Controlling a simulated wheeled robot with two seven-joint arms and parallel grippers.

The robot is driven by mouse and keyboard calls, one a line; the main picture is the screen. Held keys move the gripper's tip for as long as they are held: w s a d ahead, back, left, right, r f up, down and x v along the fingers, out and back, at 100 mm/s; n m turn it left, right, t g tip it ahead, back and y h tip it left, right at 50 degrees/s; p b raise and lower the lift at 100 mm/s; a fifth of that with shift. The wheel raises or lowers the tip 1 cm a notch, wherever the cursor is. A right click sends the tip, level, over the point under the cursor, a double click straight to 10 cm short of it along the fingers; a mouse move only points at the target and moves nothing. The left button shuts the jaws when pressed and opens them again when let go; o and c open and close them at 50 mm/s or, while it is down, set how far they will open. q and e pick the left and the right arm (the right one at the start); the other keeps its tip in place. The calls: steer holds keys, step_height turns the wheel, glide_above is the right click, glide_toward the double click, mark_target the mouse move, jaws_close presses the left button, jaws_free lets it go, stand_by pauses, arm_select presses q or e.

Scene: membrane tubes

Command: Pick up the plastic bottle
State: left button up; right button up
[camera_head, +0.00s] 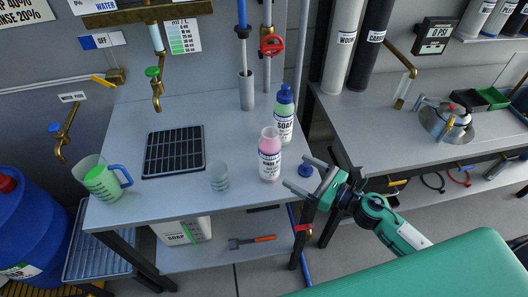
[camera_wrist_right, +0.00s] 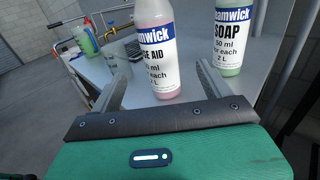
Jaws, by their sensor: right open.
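A pink-filled plastic bottle (camera_head: 270,155) stands upright and uncapped near the right front of the grey table; its label partly reads "AID" in the wrist view (camera_wrist_right: 156,55). A second plastic bottle, green with a blue cap and labelled SOAP (camera_head: 284,117), stands just behind it; it also shows at right in the wrist view (camera_wrist_right: 230,40). My right gripper (camera_head: 295,171) is open and empty, to the right of the pink bottle, its fingers pointing towards it. In the wrist view the pink bottle appears between the fingers, beyond them. My left gripper is not in view.
A clear cup (camera_head: 219,178), a black grate (camera_head: 174,151) and a green-filled jug (camera_head: 103,181) are further left. A grey holder (camera_head: 246,91) stands behind.

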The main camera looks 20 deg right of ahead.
mark_target(279, 161)
steer(key=p+x, duration=0.1)
steer(key=x, duration=0.3)
steer(key=shift+w+r+p, duration=0.1)
steer(key=shift+r+p, duration=0.1)
steer(key=shift+p, duration=0.15)
steer(key=x, duration=0.1)
steer(key=p+x, duration=0.1)
steer(key=x, duration=0.1)
steer(key=shift+f, duration=0.2)
steer(key=shift+w+a, duration=0.1)
steer(key=shift+a, duration=0.05)
steer(key=p+x, duration=0.2)
steer(key=x, duration=0.2)
steer(key=shift+w+f, duration=0.1)
steer(key=shift+f, duration=0.05)
steer(key=shift+w+a+f, duration=0.15)
steer(key=shift+w+a, duration=0.1)
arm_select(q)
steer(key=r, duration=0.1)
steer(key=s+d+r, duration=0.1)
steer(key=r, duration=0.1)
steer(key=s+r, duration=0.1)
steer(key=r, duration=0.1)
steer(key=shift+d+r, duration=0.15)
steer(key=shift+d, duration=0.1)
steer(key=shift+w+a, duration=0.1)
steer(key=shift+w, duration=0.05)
arm_select(e)
steer(key=c, duration=1.3)
steer(key=shift+c, duration=0.2)
